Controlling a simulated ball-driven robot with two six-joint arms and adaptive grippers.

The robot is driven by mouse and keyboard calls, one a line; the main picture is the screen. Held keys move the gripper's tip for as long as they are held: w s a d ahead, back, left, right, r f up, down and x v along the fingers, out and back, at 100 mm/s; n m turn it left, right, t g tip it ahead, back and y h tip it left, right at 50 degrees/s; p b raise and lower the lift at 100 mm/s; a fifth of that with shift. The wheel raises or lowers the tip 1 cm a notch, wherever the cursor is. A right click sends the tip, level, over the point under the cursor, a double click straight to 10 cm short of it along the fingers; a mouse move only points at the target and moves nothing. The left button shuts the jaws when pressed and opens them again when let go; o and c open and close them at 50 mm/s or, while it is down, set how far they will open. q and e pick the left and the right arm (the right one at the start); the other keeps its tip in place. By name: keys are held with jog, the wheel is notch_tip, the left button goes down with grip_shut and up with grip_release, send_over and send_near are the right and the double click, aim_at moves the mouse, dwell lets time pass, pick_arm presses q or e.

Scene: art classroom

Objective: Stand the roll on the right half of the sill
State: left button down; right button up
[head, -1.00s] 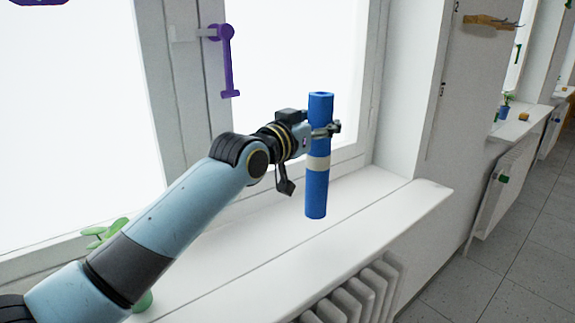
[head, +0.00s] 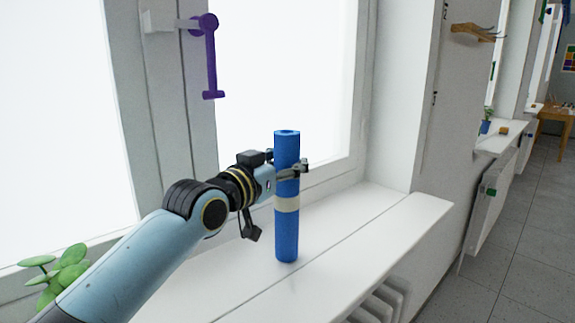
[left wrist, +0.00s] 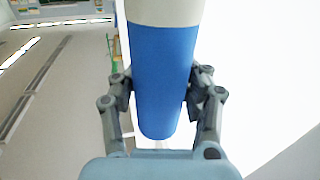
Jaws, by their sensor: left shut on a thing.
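The roll (head: 287,235) is a tall blue cylinder with a pale band around its middle. It is upright in the head view, in front of the window. My left gripper (head: 288,170) is shut on the roll above the band. The roll also shows in the left wrist view (left wrist: 163,75), between the two fingers (left wrist: 160,100). The white sill (head: 400,215) runs below the window, and the roll's lower end appears over it. I cannot tell whether that end touches the sill. My right gripper is not in view.
A green plant (head: 60,272) stands at the left end of the visible sill. A purple window handle (head: 211,60) is on the frame above. A white radiator (head: 385,300) is below the sill's front edge. The sill to the right of the roll is clear.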

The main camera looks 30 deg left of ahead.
pick_arm(q)
jog(key=c, duration=1.2)
grip_release()
jog(key=shift+f, duration=0.15)
jog(key=shift+o, duration=1.3)
jog(key=shift+w, duration=0.1)
jog(key=o, duration=0.4)
jog(key=shift+c, duration=0.2)
jog(key=shift+s, duration=0.2)
jog(key=s+a, duration=0.1)
jog(key=s, duration=1)
jog(key=shift+s+p, duration=0.35)
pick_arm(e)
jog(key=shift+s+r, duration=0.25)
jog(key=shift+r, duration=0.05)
pick_arm(q)
jog(key=shift+a, duration=0.1)
